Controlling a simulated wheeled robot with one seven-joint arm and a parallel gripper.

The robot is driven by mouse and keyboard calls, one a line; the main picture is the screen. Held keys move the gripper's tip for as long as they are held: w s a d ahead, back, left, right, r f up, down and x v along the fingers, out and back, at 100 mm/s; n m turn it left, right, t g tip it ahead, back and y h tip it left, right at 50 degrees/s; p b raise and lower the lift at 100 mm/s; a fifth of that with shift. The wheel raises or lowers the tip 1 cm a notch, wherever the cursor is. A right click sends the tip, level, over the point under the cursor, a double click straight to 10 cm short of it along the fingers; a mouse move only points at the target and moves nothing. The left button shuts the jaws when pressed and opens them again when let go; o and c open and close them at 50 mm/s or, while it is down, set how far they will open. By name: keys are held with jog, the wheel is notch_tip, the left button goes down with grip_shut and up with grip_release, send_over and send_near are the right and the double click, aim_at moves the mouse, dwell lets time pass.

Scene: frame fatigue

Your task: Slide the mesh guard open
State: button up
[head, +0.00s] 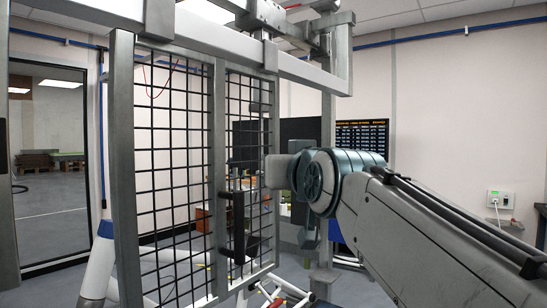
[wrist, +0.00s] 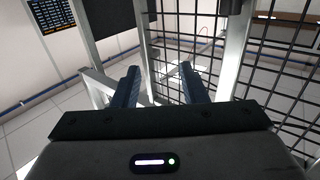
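The mesh guard (head: 174,140) is a black wire grid in grey metal frames, left of centre in the head view. Two mesh panels show side by side beneath a grey top rail (head: 215,40). A dark upright handle-like part (head: 238,222) sits by the frame between them. In the wrist view, mesh (wrist: 285,65) fills the right, beside a grey post (wrist: 236,50). My gripper (wrist: 158,85) is open, its two dark fingers apart with nothing clearly between them. Grey frame posts show beyond the fingertips. In the head view my arm reaches towards the right panel; I cannot make out its fingers there.
A dark display board (head: 362,136) with rows of text hangs at the back wall. A glazed doorway (head: 50,150) stands at the left. A small wall box (head: 501,199) with a cable is at the right. White and red tubing (head: 280,292) lies low behind the guard.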

jog(key=shift+s+d+r, duration=0.2)
jog(key=shift+d+r, duration=0.4)
jog(key=shift+d, duration=0.35)
jog(key=shift+r, duration=0.1)
